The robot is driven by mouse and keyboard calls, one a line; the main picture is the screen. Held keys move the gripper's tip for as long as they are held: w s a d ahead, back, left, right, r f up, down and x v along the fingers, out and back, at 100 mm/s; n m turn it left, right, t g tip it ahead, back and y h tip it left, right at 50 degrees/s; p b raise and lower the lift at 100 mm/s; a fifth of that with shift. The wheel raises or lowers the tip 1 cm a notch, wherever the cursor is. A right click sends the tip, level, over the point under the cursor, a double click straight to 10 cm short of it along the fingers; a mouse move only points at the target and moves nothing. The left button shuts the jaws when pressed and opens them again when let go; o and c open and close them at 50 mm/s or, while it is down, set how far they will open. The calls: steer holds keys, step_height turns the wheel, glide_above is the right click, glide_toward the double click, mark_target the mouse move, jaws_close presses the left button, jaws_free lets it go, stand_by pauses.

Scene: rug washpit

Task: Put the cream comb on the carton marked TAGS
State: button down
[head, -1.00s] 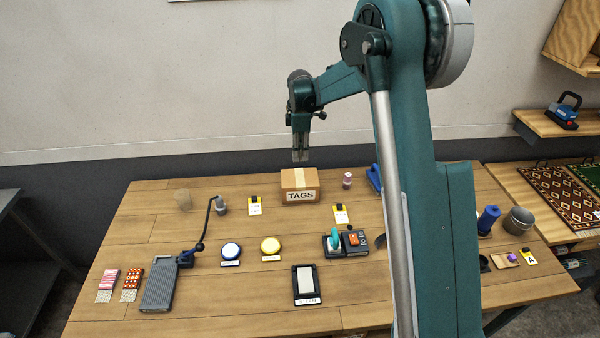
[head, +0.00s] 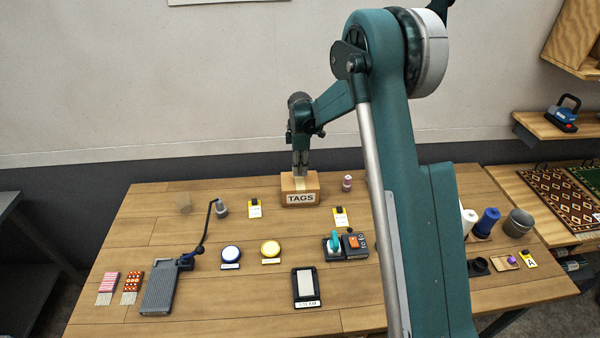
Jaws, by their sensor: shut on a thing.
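The brown carton marked TAGS (head: 300,198) stands at the back middle of the table, its label facing me. My gripper (head: 300,174) points straight down at the carton's top, its fingers close together. It is shut on a small pale thing, which I take for the cream comb (head: 299,183); little of it shows between the fingertips and against the carton's pale tape. I cannot tell whether it touches the carton.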

steer(key=shift+f, duration=0.9)
steer(key=shift+f, duration=0.2)
steer(key=c, duration=2.5)
jaws_free()
steer(key=shift+r, duration=0.1)
steer(key=shift+o, duration=0.2)
steer(key=shift+r, duration=0.1)
step_height(320, 180, up, 12)
steer(key=shift+r, duration=0.1)
